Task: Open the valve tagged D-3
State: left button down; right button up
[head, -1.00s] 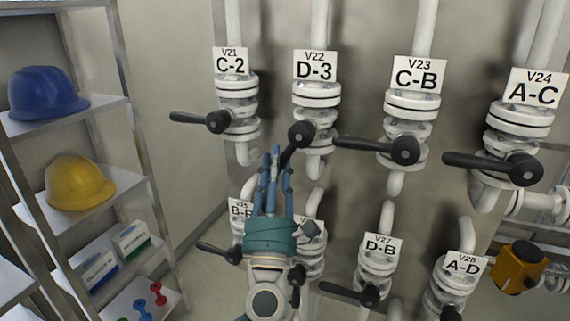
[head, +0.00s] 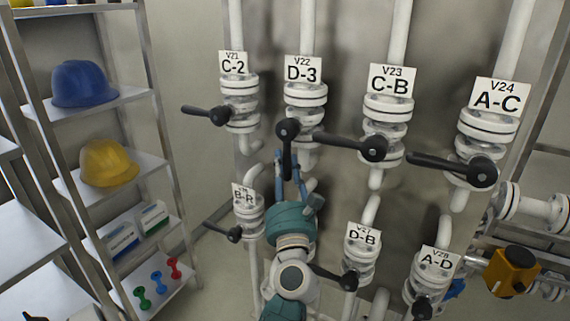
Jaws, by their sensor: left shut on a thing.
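The tag D-3 (head: 303,69), marked V22, sits on a white flanged valve (head: 305,98) in the upper row. Its black lever (head: 288,142) hangs from a round hub and points almost straight down along the pipe. My left gripper (head: 287,170) comes up from below, with its blue fingers shut on the lower end of this lever. The fingers partly hide the lever's tip. My right gripper is not in view.
Neighbouring valves C-2 (head: 232,88), C-B (head: 388,107) and A-C (head: 487,125) have levers pointing left; C-B's lever reaches close to D-3's. Valves B-R, D-B and A-D stand below. A shelf (head: 105,180) with helmets stands at left.

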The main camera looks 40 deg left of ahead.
pick_arm(q)
jog(key=shift+d+f, duration=0.1)
jog(key=shift+f, duration=0.3)
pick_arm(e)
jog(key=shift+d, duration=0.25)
pick_arm(q)
jog(key=c, duration=1.4)
grip_release()
jog(key=shift+r, duration=0.25)
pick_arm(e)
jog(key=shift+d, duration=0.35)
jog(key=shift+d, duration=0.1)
pick_arm(q)
jog(key=v, duration=1.2)
jog(key=shift+d, duration=0.1)
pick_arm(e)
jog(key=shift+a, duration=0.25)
pick_arm(q)
jog(key=shift+w, duration=0.1)
